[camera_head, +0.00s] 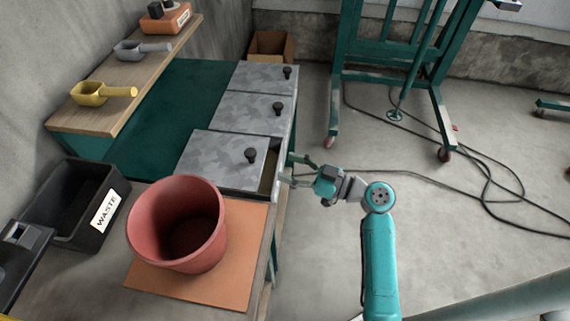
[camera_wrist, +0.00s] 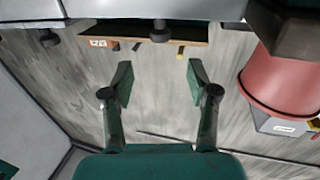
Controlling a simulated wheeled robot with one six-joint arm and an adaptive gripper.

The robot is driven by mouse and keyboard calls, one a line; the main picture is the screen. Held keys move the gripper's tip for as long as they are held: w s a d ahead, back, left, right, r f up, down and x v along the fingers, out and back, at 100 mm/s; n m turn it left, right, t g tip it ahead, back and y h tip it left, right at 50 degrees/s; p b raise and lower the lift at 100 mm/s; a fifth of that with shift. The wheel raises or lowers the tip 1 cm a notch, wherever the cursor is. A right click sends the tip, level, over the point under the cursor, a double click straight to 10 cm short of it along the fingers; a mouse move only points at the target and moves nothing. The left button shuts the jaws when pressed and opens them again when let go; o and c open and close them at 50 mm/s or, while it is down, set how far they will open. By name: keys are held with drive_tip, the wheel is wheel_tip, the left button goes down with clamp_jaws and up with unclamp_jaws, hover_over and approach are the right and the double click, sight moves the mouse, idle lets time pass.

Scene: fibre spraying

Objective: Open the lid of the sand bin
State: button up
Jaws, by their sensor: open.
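Three grey mottled lids with black knobs lie in a row on bins: the near lid (camera_head: 222,160), the middle lid (camera_head: 245,112) and the far lid (camera_head: 264,77). No label shows which bin holds sand. The near lid sits shifted left, leaving a narrow dark gap (camera_head: 268,172) at its right edge. My gripper (camera_head: 292,170) is open and empty beside that right edge, apart from the near knob (camera_head: 250,155). In the wrist view my gripper (camera_wrist: 158,82) has its fingers spread with nothing between them, and a knob (camera_wrist: 159,31) shows beyond them.
A red bucket (camera_head: 176,225) stands on an orange mat (camera_head: 243,262) in front of the near bin. A black waste box (camera_head: 65,205) is at left. A wooden shelf (camera_head: 120,75) holds scoops. A green wheeled frame (camera_head: 385,75) and floor cables are at right.

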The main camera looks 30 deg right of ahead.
drive_tip(key=c, duration=0.7)
drive_tip(key=shift+s+d+m, duration=0.15)
drive_tip(key=shift+m, duration=0.35)
drive_tip(key=c, duration=0.4)
drive_tip(key=shift+s+d+m, duration=0.2)
drive_tip(key=shift+m, duration=0.5)
clamp_jaws()
drive_tip(key=m, duration=1.6)
approach(256, 155)
drive_tip(key=x, duration=0.7)
drive_tip(key=shift+w, duration=0.1)
